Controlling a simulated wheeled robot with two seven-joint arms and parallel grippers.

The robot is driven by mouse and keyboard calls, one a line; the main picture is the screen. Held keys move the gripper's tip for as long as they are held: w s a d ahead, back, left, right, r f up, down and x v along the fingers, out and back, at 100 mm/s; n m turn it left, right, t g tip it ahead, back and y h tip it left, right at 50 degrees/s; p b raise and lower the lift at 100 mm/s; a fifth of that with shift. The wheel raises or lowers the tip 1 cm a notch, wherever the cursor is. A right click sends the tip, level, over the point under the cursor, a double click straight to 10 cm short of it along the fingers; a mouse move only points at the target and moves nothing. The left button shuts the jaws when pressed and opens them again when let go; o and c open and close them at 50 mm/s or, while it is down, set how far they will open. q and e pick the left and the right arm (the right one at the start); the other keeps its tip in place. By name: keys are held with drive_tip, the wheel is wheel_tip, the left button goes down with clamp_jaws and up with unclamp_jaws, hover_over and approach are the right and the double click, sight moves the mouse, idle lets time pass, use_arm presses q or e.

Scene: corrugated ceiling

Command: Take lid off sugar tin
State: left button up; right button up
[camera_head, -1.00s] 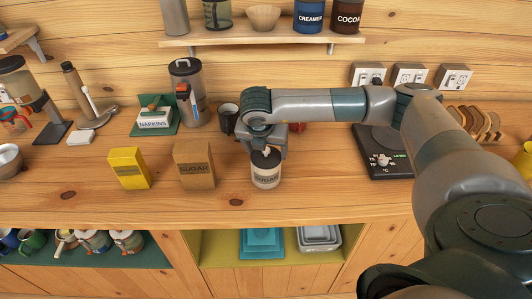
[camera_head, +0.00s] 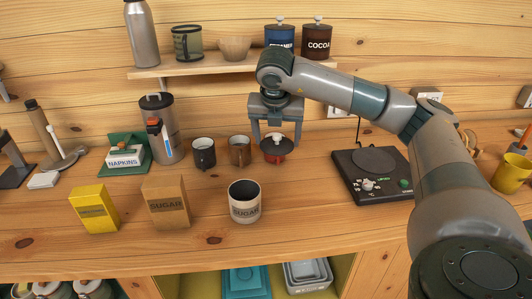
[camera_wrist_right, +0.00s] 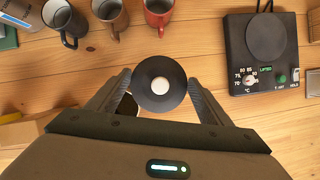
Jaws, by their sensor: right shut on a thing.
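The sugar tin (camera_head: 245,209) is a cream can labelled SUGAR, standing upright on the counter with its top open and a dark inside. Its dark round lid (camera_head: 270,144) with a pale knob is off the tin, held up behind it and to the right. My right gripper (camera_head: 276,140) is shut on the lid, with a finger on each side of its rim. In the right wrist view, the lid (camera_wrist_right: 147,88) sits between the fingertips (camera_wrist_right: 160,80). My left gripper is not in view.
A red mug (camera_wrist_right: 158,10), partly behind the lid in the head view, stands near other mugs (camera_head: 203,152). A SUGAR carton (camera_head: 166,204) and yellow box (camera_head: 94,208) stand left of the tin. A hot plate (camera_head: 345,185) is at right. The shelf (camera_head: 220,69) is above.

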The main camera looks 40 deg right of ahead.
drive_tip(key=shift+d+r, duration=0.15)
drive_tip(key=shift+d, duration=0.15)
idle(0.4)
drive_tip(key=shift+s+a+f+n, duration=0.1)
drive_tip(key=shift+a+f+n, duration=0.35)
drive_tip(key=shift+a+n, duration=0.35)
drive_tip(key=s+a+f+m+g+y, duration=0.1)
drive_tip(key=s+a+f+m+g, duration=0.1)
drive_tip(key=a+m, duration=0.6)
drive_tip(key=s+a+f+m+g+y, duration=0.1)
drive_tip(key=s+a+f+m+g, duration=0.2)
drive_tip(key=a+m, duration=0.6)
drive_tip(key=s+a+f+m+g+y, duration=0.1)
drive_tip(key=s+a+f+m, duration=0.4)
drive_tip(key=m, duration=0.6)
drive_tip(key=s+a+g, duration=0.1)
drive_tip(key=s+a, duration=0.1)
drive_tip(key=a, duration=0.1)
drive_tip(key=shift+a+f+g, duration=0.3)
drive_tip(key=shift+a+f, duration=0.05)
drive_tip(key=shift+f, duration=0.05)
drive_tip(key=shift+s+d, duration=0.1)
